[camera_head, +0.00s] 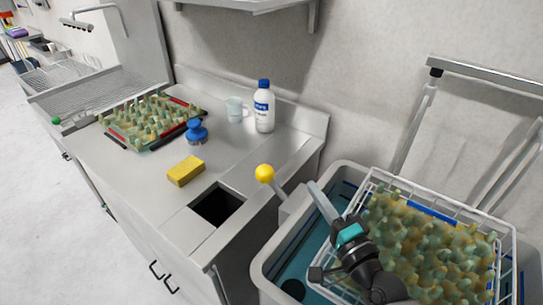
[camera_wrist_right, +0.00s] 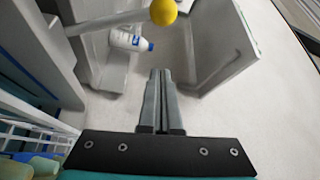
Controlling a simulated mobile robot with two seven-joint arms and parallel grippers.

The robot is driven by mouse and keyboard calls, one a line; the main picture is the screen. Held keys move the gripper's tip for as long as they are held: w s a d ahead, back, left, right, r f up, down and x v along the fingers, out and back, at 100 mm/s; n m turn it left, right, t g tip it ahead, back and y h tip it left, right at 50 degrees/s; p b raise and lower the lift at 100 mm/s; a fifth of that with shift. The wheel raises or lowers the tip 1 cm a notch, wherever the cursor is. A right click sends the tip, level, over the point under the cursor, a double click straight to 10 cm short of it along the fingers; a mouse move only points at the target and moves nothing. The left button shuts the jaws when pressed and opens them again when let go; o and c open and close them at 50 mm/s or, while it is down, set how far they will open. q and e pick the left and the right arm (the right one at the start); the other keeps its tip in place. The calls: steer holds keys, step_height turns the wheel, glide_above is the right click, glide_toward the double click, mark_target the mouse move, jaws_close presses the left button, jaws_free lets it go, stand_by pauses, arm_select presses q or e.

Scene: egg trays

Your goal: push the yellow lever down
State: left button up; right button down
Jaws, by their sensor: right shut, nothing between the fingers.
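The lever's yellow ball knob (camera_head: 265,173) stands at the end of a grey rod, up and to the left of the grey bracket at the blue tub's edge. It also shows at the top of the right wrist view (camera_wrist_right: 163,12), with its rod running off to the left. My right gripper (camera_head: 313,186) is right of the knob, over the tub, apart from the knob. In the right wrist view its two fingers (camera_wrist_right: 158,75) are together and empty, pointing toward the knob with a gap between. My left gripper is not in view.
A wire basket (camera_head: 513,240) with an egg tray (camera_head: 430,235) sits in the tub (camera_head: 262,268) beside my right arm. On the counter are a yellow sponge (camera_head: 186,171), a blue-topped stamp-like item (camera_head: 196,131), a white bottle (camera_head: 264,108) and another egg tray (camera_head: 150,120). The counter has a dark square opening (camera_head: 217,206).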

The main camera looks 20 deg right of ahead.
steer(key=w+a+r, duration=0.1)
steer(key=w, duration=0.9)
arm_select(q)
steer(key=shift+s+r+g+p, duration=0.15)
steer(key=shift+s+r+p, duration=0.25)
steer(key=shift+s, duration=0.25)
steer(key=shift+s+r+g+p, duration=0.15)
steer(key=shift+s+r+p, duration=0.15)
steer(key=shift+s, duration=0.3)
arm_select(e)
steer(key=a, duration=0.1)
steer(key=s+a, duration=0.1)
steer(key=a, duration=0.2)
steer(key=shift+s+f, duration=0.35)
steer(key=shift+s, duration=0.05)
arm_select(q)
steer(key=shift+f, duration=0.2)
arm_select(e)
steer(key=shift+f, duration=0.1)
